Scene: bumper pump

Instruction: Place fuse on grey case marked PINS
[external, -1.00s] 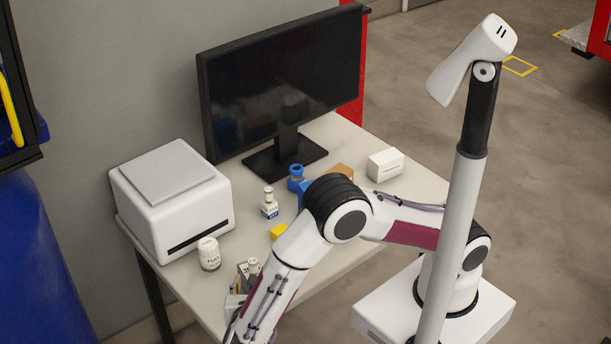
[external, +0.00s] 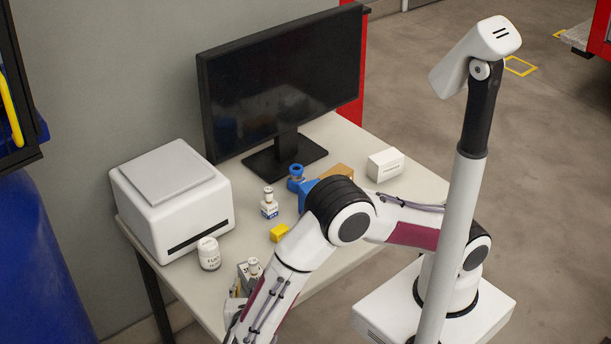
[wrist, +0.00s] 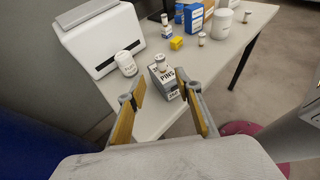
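The grey case marked PINS (wrist: 168,85) stands near the front of the table, between and beyond my fingers in the wrist view. A small pale cylinder with a metallic look, which I take for the fuse (wrist: 160,63), stands upright on top of the case. In the external view the fuse (external: 254,265) and case (external: 243,274) show beside my forearm, the case partly hidden. My gripper (wrist: 164,86) is open, its tan-padded fingers apart with nothing held. The fingers appear clear of the fuse.
A white labelled jar (wrist: 126,63) stands left of the case, beside a white printer (wrist: 100,40). Behind are a yellow block (wrist: 179,43), a small white-and-blue box (wrist: 166,32), a blue box (wrist: 193,18) and a white canister (wrist: 222,24). A monitor (external: 280,80) stands at the back.

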